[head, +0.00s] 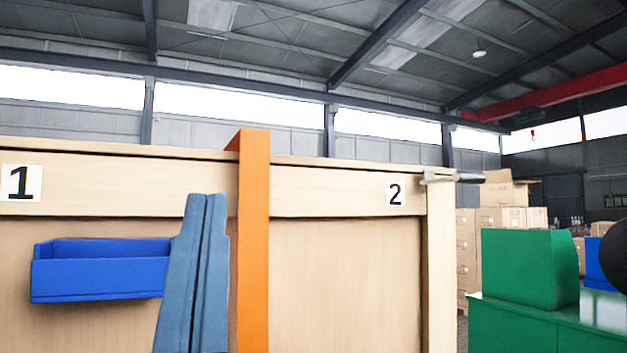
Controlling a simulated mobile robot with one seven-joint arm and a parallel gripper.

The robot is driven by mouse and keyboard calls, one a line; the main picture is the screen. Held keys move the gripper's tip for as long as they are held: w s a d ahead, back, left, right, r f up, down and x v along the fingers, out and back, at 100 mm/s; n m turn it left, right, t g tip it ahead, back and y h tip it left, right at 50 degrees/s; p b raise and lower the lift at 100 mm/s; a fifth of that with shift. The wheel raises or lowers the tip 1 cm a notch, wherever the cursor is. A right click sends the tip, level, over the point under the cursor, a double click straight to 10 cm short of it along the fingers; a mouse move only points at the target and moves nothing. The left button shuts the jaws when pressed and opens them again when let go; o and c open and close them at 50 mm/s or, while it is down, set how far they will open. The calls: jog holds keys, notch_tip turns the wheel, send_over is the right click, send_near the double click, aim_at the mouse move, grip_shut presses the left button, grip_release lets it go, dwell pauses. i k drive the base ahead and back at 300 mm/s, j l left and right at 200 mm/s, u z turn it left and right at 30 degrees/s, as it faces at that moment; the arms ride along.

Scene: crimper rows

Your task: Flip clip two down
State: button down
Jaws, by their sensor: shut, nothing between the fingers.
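Clip two (453,178) is a small grey-green lever at the top right corner of a wooden panel (345,265), just right of the white label "2" (395,194). It lies about level, and its free end sticks out to the right past the panel's edge. No clip shows beside the label "1" (21,183) at the left. My gripper is not in view, so its place relative to the clip does not show.
An orange strap (253,235) hangs over the panel's top. A blue bin (97,280) and a folded blue-grey piece (195,275) are on its front at left. Green boxes (525,268) and cardboard cartons (503,218) stand at right. A dark rounded shape cuts the right edge.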

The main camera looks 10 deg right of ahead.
aim_at(465, 178)
jog(key=z, duration=0.9)
